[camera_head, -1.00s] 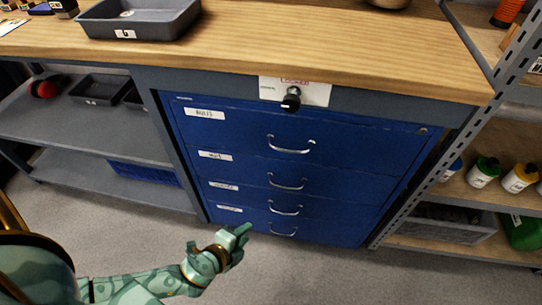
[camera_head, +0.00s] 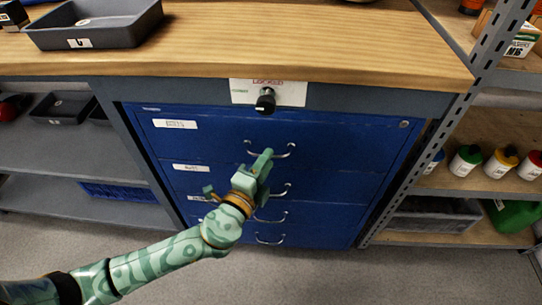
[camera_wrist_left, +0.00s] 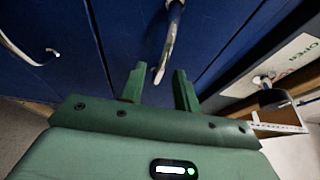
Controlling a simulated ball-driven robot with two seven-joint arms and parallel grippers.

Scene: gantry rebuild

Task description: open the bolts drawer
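The bolts drawer (camera_head: 215,132) is the top blue drawer, shut, with a white label at its left. Its curved metal handle (camera_head: 290,152) is partly hidden behind my left gripper (camera_head: 258,165). In the left wrist view the gripper's two green fingers (camera_wrist_left: 158,88) are apart. The end of the bolts handle (camera_wrist_left: 168,45) shows between and just ahead of them; I cannot tell whether they touch it. A black knob (camera_head: 265,101) sits on a white plate (camera_head: 292,92) above the drawer, with red "LOCKED" lettering at its top. My right gripper is not in view.
Several lower drawers with like handles, such as the bottom one (camera_head: 270,240), are shut. The wooden bench top (camera_head: 280,45) overhangs the cabinet and holds a grey tray (camera_head: 95,30). A perforated shelf post (camera_head: 440,130) stands close at the right.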

